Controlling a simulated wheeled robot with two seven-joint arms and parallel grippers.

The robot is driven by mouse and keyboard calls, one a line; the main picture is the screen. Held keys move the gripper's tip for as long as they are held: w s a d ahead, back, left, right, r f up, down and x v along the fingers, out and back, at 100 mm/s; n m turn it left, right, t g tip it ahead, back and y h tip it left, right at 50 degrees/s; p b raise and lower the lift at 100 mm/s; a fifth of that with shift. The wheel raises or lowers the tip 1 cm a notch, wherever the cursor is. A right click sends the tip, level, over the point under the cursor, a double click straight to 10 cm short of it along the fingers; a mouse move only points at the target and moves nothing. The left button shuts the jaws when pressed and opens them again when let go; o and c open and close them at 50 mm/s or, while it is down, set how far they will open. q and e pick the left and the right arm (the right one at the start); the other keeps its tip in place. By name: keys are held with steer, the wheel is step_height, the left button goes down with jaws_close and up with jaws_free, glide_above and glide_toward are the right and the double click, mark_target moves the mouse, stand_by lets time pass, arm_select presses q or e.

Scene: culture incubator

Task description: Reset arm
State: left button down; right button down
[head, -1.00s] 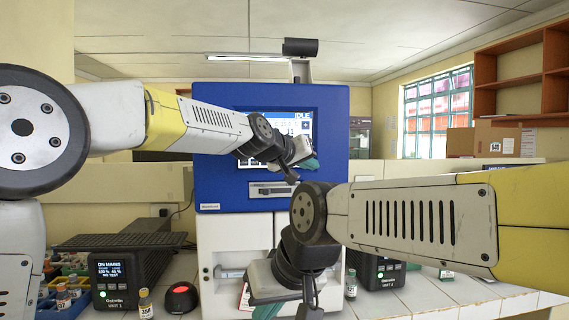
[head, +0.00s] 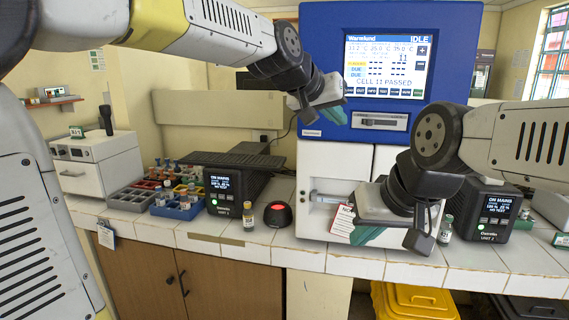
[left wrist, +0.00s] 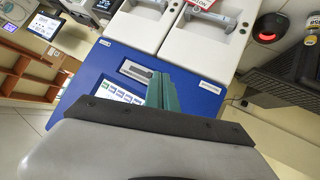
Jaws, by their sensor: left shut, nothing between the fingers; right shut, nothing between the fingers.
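My left gripper (head: 335,114) is in front of the left edge of the blue incubator panel (head: 325,50) in the head view, its green fingers shut and empty. In the left wrist view its shut green fingers (left wrist: 162,92) show against the blue panel. My right gripper (head: 367,235) is lower, in front of the white cabinet under the panel, with its green fingers shut and empty. The incubator screen (head: 388,66) reads IDLE and "CELL 11 PASSED". My right gripper hides part of the white cabinet front.
On the white tiled bench (head: 210,232) stand a black unit (head: 222,190), a vial (head: 249,216), a red-topped black puck (head: 278,214) and blue racks (head: 177,208). Another vial (head: 446,230) and black unit (head: 493,212) stand close to my right gripper. A yellow bin (head: 415,302) is below.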

arm_select(q)
steer(key=s+a+f+n+y, duration=0.1)
steer(key=s+a+f+y, duration=0.1)
steer(key=s+a+f, duration=0.3)
steer(key=s+a+f+n+g+y, duration=0.1)
steer(key=s+a+f, duration=0.5)
steer(key=a, duration=0.7)
steer(key=s+a+f+n+g+y, duration=0.1)
steer(key=s+a+f+n+y, duration=0.1)
steer(key=s+a+f, duration=0.4)
steer(key=s+a, duration=0.3)
steer(key=shift+s+y, duration=0.35)
steer(key=shift+y, duration=0.05)
steer(key=shift+a, duration=0.1)
